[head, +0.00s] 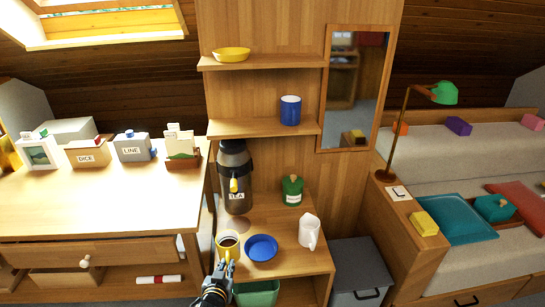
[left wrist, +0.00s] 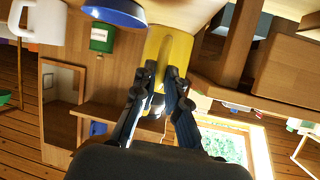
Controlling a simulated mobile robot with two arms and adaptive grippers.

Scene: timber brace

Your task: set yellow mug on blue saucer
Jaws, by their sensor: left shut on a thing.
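The yellow mug (head: 228,251), with dark liquid inside, is upright at the front left of the low wooden counter. The blue saucer (head: 261,247) lies just right of the mug, empty. My left gripper (head: 226,268) reaches up from the bottom of the head view and is shut on the near side of the yellow mug. In the left wrist view the fingers (left wrist: 162,78) close on the yellow mug (left wrist: 180,48), and the blue saucer (left wrist: 115,10) shows beside it. I cannot tell whether the mug touches the counter. My right gripper is not in view.
A white mug (head: 309,232) stands right of the saucer. A tea dispenser (head: 236,170) and a green canister (head: 292,190) stand behind. A green bin (head: 256,293) is below the counter's front edge. A shelf above holds a blue mug (head: 290,110); a higher one holds a yellow bowl (head: 232,54).

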